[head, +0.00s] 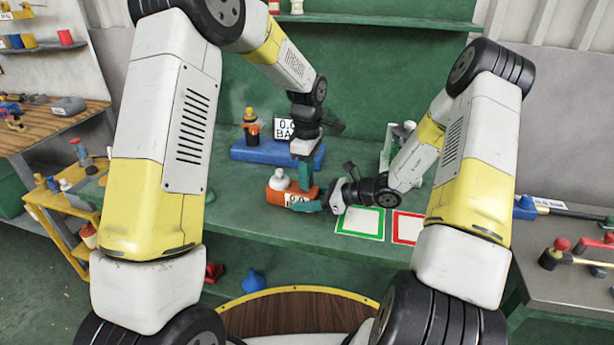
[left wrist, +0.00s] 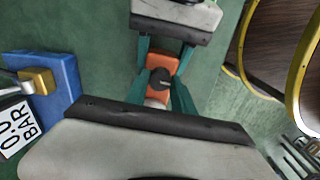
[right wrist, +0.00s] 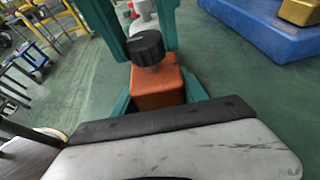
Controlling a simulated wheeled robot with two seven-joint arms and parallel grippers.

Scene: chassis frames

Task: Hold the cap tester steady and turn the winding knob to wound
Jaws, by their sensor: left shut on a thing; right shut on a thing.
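The cap tester (head: 277,197) is a small orange box on the green bench, with a white rounded part (head: 279,180) on top and a partly hidden display. Its black winding knob (right wrist: 145,48) stands on its top; the left wrist view shows it from above (left wrist: 159,82). My left gripper (head: 305,178) reaches down from above, its teal fingers closed around the knob. My right gripper (head: 316,206) comes in from the right, its teal fingers on either side of the orange body (right wrist: 158,88). The knob's markings are not legible.
Behind the tester sits a blue block (head: 262,151) with a black and orange fitting and a 0.0 BAR sign (head: 284,128). A green-framed card (head: 361,222) and a red-framed card (head: 407,228) lie to the right. A white stand (head: 400,140) is behind them.

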